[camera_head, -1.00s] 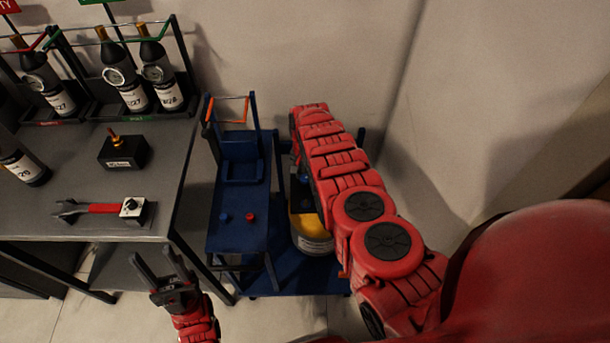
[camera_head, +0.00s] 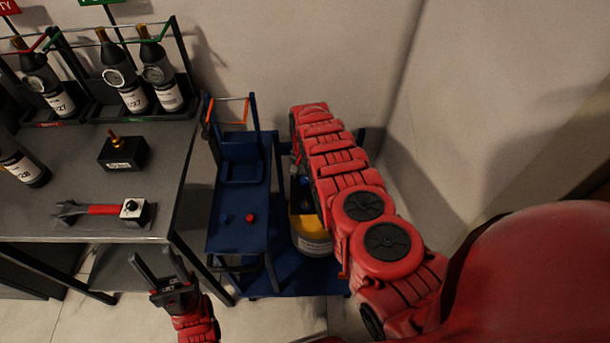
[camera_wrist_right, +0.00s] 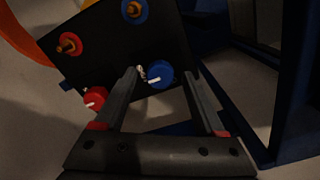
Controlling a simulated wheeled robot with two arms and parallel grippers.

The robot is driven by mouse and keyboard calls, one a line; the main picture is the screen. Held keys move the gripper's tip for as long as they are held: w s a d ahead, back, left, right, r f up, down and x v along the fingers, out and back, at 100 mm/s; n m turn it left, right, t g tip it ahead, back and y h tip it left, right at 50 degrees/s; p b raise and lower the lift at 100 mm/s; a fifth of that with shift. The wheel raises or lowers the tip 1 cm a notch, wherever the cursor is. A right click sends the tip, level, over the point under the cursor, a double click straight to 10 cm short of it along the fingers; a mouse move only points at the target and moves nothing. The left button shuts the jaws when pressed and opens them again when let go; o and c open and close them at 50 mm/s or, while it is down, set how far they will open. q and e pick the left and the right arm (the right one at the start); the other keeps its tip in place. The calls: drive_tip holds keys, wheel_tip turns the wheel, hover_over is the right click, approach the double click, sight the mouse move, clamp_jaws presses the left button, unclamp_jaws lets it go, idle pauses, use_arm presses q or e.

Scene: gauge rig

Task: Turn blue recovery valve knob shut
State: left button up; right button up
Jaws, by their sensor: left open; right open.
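The blue knob (camera_wrist_right: 159,75) with a white pointer mark sits on the black gauge panel (camera_wrist_right: 105,45) in the right wrist view. My right gripper (camera_wrist_right: 158,80) is open, with one finger on each side of the blue knob; I cannot tell whether either touches it. A red knob (camera_wrist_right: 95,98) with a white mark lies outside the left finger. In the head view, my right arm (camera_head: 335,160) hides this gripper and most of the panel. My left gripper (camera_head: 155,262) is open and empty, in front of the grey bench.
The grey bench (camera_head: 75,190) at left holds bottles, a red-handled wrench (camera_head: 100,209) and a black box (camera_head: 122,152). A blue cart (camera_head: 236,235) stands beside my right arm, with a yellow-topped tank (camera_head: 310,232) next to it. The wall is close behind.

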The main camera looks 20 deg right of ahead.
sight(305, 178)
wheel_tip(305, 178, up, 17)
drive_tip(key=p, duration=0.2)
idle(0.3)
idle(0.4)
